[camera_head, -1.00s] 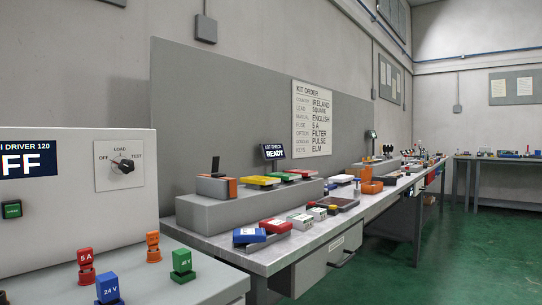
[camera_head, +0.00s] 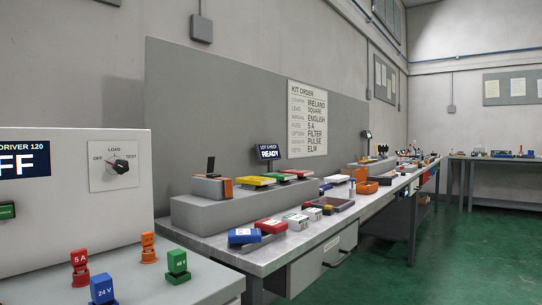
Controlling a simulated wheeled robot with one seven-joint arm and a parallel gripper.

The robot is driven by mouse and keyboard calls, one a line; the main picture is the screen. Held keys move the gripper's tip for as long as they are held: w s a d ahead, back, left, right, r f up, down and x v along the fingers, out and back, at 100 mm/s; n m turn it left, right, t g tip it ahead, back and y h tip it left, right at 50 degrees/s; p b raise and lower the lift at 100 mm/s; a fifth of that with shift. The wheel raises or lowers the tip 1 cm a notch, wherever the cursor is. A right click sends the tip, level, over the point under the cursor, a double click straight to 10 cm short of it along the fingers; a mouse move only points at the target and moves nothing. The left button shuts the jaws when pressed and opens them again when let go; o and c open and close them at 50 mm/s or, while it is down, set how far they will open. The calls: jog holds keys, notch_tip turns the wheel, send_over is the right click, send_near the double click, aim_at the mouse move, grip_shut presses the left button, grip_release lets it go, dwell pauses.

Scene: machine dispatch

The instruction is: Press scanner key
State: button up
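A small dark display (camera_head: 267,153) reading "LOT CHECK READY" stands at the back of the long bench, behind a grey riser. I cannot make out which item is the scanner key at this distance. A dark upright piece (camera_head: 211,165) stands at the left end of the riser, by a grey and orange block (camera_head: 213,186). A second small post-mounted screen (camera_head: 366,135) stands farther along the bench. My gripper is in no part of the head view.
At left is a white driver cabinet (camera_head: 75,215) with a dial (camera_head: 117,166) and several coloured plugs in front. The long bench (camera_head: 300,238) holds the grey riser (camera_head: 235,212), coloured boxes and an order board (camera_head: 307,119) behind. Green floor (camera_head: 445,250) is clear at right.

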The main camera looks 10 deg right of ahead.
grip_shut()
dwell(1.3)
